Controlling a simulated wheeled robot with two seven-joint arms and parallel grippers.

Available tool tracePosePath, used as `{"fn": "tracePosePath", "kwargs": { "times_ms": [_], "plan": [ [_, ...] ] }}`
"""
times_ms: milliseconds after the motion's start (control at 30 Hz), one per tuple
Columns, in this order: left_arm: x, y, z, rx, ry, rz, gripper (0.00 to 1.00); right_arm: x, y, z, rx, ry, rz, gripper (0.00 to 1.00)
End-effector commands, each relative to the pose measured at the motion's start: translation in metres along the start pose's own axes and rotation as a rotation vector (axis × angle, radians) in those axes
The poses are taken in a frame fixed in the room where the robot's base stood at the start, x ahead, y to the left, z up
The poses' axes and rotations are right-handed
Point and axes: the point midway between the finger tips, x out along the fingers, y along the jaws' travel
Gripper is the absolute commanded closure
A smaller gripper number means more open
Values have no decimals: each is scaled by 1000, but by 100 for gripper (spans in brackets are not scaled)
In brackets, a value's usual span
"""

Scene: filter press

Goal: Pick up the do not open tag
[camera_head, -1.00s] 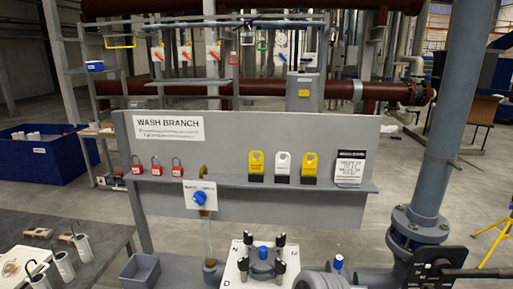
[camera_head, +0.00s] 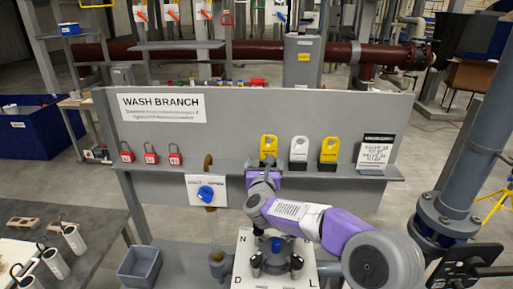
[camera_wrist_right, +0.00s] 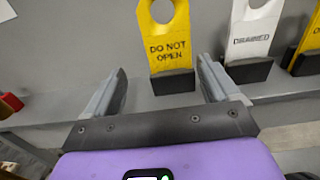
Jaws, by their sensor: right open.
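The yellow do not open tag (camera_head: 268,146) stands upright in a dark holder on the grey shelf of the wash branch panel. In the right wrist view its lettering reads DO NOT OPEN, and the tag (camera_wrist_right: 168,42) has a large hole near its top. My right gripper (camera_head: 263,172) is in front of this tag at shelf height. Its two fingers (camera_wrist_right: 162,75) are apart, one on each side of the tag's holder in the picture, with nothing between them that is gripped. My left gripper is not in view.
A white tag (camera_head: 299,149) reading DRAINED and another yellow tag (camera_head: 328,150) stand to the right, close by. A sign card (camera_head: 375,150) stands at right.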

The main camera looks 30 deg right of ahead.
Motion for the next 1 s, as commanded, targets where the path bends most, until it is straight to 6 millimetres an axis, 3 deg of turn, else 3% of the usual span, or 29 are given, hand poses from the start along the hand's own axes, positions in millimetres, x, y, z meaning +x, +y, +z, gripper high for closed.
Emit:
{"fn": "tracePosePath", "kwargs": {
  "times_ms": [600, 900, 1000],
  "plan": [
    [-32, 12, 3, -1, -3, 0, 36, 69, -1, -4, -1, -1, 0, 12],
    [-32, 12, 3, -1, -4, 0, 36, 73, -1, -5, -3, -1, 1, 12],
    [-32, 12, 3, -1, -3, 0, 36, 73, -1, -5, -3, -1, 1, 26]
  ]
}}
